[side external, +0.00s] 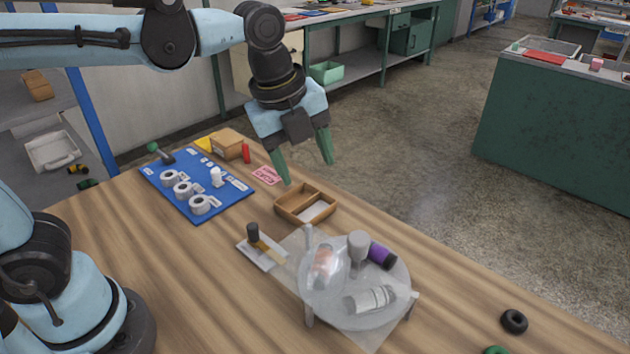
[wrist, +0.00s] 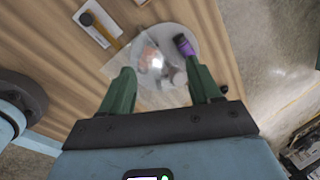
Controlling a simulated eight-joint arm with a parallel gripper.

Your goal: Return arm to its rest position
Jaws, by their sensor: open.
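My gripper (side external: 307,172) has green fingers. It hangs in the air above the wooden tray at the far part of the table, open, with nothing between its fingers. In the wrist view the open fingers (wrist: 163,88) show a clear gap, with the table far below. My arm is light blue and reaches in from the left, well above the tabletop.
A blue board (side external: 185,205) carries several white fittings. A divided wooden tray (side external: 318,212), a cardboard box (side external: 227,144) and a black ring (side external: 514,321) lie around.

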